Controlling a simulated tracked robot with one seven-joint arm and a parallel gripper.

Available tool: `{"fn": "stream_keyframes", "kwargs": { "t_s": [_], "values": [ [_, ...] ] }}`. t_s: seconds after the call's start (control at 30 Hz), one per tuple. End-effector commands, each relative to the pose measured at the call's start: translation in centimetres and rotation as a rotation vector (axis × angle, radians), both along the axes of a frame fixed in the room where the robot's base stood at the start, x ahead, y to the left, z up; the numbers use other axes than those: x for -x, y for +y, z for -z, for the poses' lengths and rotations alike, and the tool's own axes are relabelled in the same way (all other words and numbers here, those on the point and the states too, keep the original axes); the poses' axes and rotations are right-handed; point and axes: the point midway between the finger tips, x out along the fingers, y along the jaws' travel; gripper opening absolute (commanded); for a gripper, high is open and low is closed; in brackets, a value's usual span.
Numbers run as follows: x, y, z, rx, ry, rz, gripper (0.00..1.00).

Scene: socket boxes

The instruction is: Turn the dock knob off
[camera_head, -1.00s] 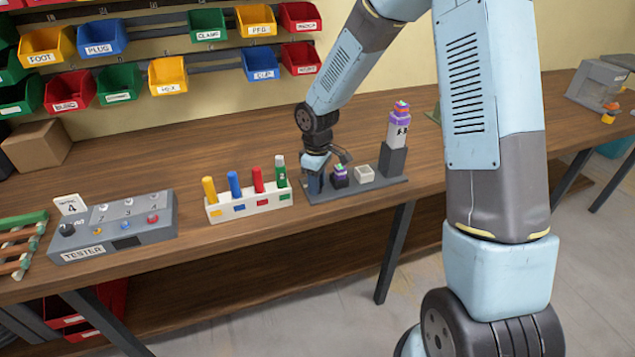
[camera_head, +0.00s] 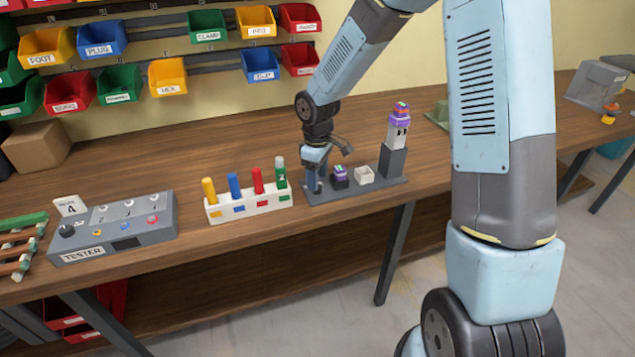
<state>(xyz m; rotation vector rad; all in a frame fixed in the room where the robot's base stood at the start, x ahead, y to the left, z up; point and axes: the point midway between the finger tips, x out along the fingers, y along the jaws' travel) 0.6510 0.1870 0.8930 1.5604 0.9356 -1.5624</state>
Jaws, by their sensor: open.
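The grey dock (camera_head: 345,193) stands on the wooden bench right of centre. It carries a small dark block with a purple top (camera_head: 340,177), a white open-topped socket (camera_head: 364,175) and a grey column (camera_head: 393,163) topped by a white and purple piece (camera_head: 398,125). My gripper (camera_head: 328,165) is over the left end of the dock, with its fingers spread apart and nothing visible between them. One finger reaches low by the dock's left end; the other points right, above the dark block. I cannot make out the dock knob; the gripper covers that end.
A white rack (camera_head: 250,208) with yellow, blue, red and green pegs stands left of the dock. The grey tester (camera_head: 112,240) with a black knob is farther left. Coloured bins (camera_head: 165,76) hang behind. Bare bench (camera_head: 200,150) lies behind the rack.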

Motion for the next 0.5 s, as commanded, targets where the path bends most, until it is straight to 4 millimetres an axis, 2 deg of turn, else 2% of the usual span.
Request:
{"fn": "stream_keyframes", "kwargs": {
  "t_s": [0.03, 0.3, 0.5],
  "values": [
    [-0.1, 0.0, -1.1, 0.0, -0.004, 0.001, 0.58],
    [-0.2, 0.0, -6.5, 0.0, -0.004, 0.001, 0.58],
    [-0.2, 0.0, -9.4, 0.001, -0.002, 0.0, 0.58]
  ]
}}
